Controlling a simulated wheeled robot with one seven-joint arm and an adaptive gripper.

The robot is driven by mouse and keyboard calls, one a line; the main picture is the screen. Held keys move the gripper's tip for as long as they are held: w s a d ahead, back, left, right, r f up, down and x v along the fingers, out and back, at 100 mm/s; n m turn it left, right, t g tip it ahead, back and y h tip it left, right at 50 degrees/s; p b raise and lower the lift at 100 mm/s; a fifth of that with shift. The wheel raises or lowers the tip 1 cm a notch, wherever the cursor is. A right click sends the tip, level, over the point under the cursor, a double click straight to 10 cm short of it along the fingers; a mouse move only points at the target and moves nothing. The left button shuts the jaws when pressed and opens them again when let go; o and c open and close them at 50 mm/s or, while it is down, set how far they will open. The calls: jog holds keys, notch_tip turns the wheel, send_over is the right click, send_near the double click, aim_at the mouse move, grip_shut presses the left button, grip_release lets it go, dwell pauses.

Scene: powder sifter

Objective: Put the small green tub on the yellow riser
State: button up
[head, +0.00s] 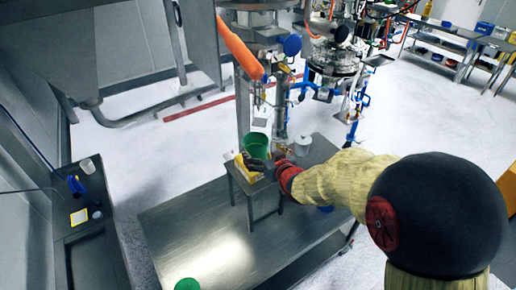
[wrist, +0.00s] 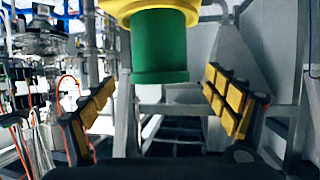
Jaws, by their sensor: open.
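A green tub (head: 258,142) stands upright on the yellow riser (head: 244,172), which is on a small grey stand. In the wrist view, which looks upside down, the tub (wrist: 159,45) hangs below the yellow riser (wrist: 150,8). My gripper (head: 256,163) is at the tub's near side, reaching in from the right. In the wrist view my gripper (wrist: 159,82) is open, with yellow-padded fingers on either side of the tub and a gap to each. I cannot tell how deep the tub sits between them.
The stand (head: 238,185) is on a metal table (head: 190,235) with bare surface in front. Another green item (head: 187,284) is cut off at the bottom edge. A white container (head: 303,146) is right of the stand. Sifter machinery (head: 335,62) rises behind.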

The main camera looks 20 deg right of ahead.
jog(key=s+d+r+m+g+h, duration=0.1)
jog(key=s+d+r+g, duration=0.1)
jog(key=s+r, duration=0.35)
jog(key=s+d+r+g+h, duration=0.1)
jog(key=s+r+h, duration=0.15)
jog(key=s, duration=0.55)
jog(key=s+a+r+g+y, duration=0.1)
jog(key=s+a+g, duration=0.1)
jog(key=s, duration=0.8)
jog(key=s+a+r+g, duration=0.1)
jog(key=s+g, duration=0.2)
jog(key=s, duration=0.8)
jog(key=shift+a+y, duration=0.35)
jog(key=shift+a, duration=0.05)
jog(key=shift+f, duration=0.1)
notch_tip(320, 180, down, 22)
jog(key=b, duration=2.2)
jog(key=shift+r, duration=0.2)
